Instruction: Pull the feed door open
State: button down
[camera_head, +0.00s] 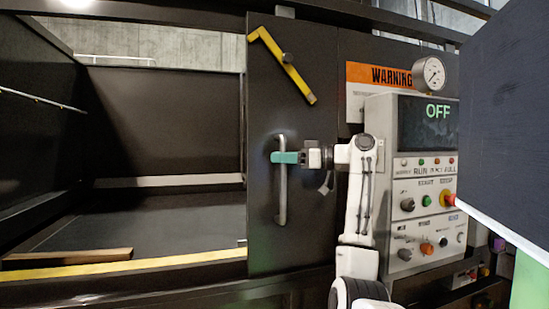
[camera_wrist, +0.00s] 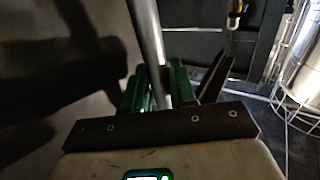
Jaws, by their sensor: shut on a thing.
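The feed door (camera_head: 265,220) is a dark panel standing in the middle of the head view. To its left the machine's opening shows wide, with a dark interior. A grey vertical bar handle (camera_head: 282,205) is fixed on the door. My gripper (camera_head: 284,158) reaches in from the right with its green fingers at the upper part of the handle, shut on it. In the wrist view the handle bar (camera_wrist: 148,45) runs down between the green fingers (camera_wrist: 155,88). The exact contact is partly hidden by the gripper body. A yellow L-shaped lever (camera_head: 285,68) sits higher on the door.
A control panel (camera_head: 427,185) with buttons and a screen reading OFF stands right of the door, close to my arm. A gauge (camera_head: 429,74) and a warning sign (camera_head: 378,76) are above. A yellow-edged sill (camera_head: 130,265) and a wooden plank (camera_head: 68,257) lie at the opening.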

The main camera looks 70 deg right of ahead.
jog(key=shift+s+d, duration=0.35)
jog(key=shift+s, duration=0.1)
jog(key=c, duration=1.1)
grip_release()
jog(key=shift+o, duration=0.2)
jog(key=s+b, duration=0.2)
jog(key=s, duration=0.8)
jog(key=shift+s+d+b, duration=0.35)
jog(key=shift+d, duration=0.05)
